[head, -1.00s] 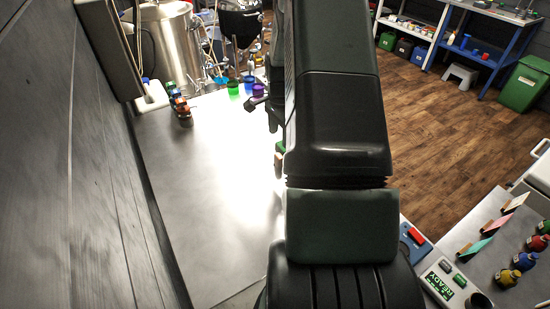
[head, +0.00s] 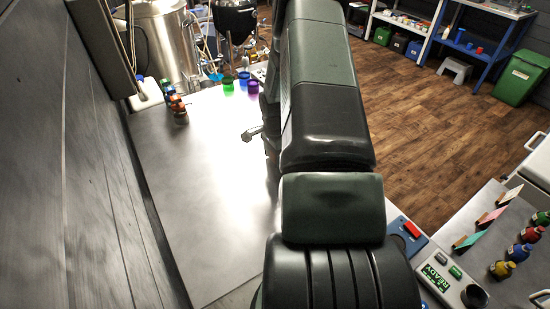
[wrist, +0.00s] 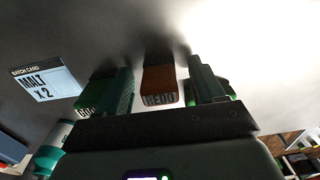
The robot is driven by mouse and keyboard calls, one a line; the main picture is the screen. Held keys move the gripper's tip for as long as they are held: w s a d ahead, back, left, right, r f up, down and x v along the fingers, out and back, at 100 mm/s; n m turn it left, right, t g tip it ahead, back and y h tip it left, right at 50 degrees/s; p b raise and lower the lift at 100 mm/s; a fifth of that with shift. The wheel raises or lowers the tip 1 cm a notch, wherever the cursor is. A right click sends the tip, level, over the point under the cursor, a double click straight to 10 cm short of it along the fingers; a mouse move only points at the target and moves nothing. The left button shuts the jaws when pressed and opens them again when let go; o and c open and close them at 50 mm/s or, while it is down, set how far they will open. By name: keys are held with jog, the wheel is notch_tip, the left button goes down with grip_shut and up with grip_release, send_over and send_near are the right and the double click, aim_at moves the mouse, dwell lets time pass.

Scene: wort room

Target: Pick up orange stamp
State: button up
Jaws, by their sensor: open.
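In the wrist view, a brown-orange stamp (wrist: 158,84) with raised letters that look like "REDO" is between the two fingers of my gripper (wrist: 162,90). A gap shows on both sides of it, and the gripper is open. A green stamp (wrist: 88,108) with partly hidden letters is just outside the left finger. Something green (wrist: 223,84) is beside the right finger and partly hidden. In the head view, my arm hides the stamps and most of the gripper.
A batch card (wrist: 45,86) reading "MALT x 2" is at the left of the wrist view. The table (head: 200,190) is widely clear left of my arm.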

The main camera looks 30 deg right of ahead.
jog(key=c, duration=1.1)
jog(key=shift+r, duration=0.1)
notch_tip(320, 180, up, 10)
jog(key=shift+f, duration=0.1)
